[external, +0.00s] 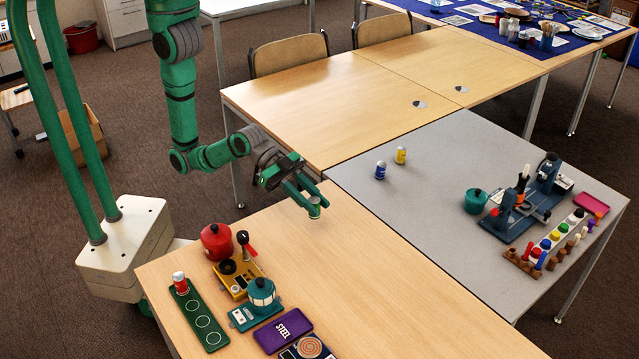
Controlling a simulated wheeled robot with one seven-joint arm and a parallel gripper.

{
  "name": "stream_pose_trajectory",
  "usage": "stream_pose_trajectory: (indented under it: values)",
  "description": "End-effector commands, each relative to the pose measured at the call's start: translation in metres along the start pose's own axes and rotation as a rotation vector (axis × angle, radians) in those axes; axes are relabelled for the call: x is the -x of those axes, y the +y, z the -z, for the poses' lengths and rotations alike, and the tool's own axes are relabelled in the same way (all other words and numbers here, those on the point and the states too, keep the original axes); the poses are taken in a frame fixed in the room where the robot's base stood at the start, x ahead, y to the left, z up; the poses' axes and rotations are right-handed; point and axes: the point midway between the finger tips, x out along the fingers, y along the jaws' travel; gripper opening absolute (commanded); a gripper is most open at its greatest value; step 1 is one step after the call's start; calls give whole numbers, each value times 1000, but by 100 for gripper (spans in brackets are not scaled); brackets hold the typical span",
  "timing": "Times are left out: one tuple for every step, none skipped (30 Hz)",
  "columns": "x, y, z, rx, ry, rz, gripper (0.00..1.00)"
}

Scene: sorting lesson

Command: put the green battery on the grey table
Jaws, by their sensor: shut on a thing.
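My gripper (313,204) is shut on the green battery (314,211), a small cylinder with a pale top.
The wooden table (390,290) holds a red pot (216,241), a green tray (200,318) with a red battery (180,283), and a purple case (283,331). A blue device (515,215) and a teal pot (476,200) stand right on the grey table. Its middle is clear.

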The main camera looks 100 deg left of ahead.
Motion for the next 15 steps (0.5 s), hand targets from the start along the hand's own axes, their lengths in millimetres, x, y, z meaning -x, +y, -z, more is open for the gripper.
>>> stream_pose_trajectory:
  values:
    - [-3, -26, 2, 19, 2, 46, 0]
    - [-4, -40, 2, 30, 1, 72, 0]
    - [-4, -59, 2, 44, 0, 105, 0]
    - [-4, -73, 2, 55, 0, 129, 0]
    - [-4, -87, 2, 65, 0, 153, 0]
    - [-3, -106, 2, 79, 1, 185, 0]
    - [-2, -120, 2, 90, 1, 209, 0]
    - [-1, -133, 1, 100, 0, 232, 0]
    - [1, -151, 0, 114, 0, 263, 0]
    - [3, -164, -1, 123, 0, 285, 0]
    - [5, -176, -1, 133, 1, 305, 0]
    - [8, -190, -2, 144, 1, 330, 0]
    - [11, -200, -3, 152, 2, 348, 0]
    - [13, -209, -4, 159, 2, 364, 0]
    - [16, -221, -5, 169, 1, 383, 0]
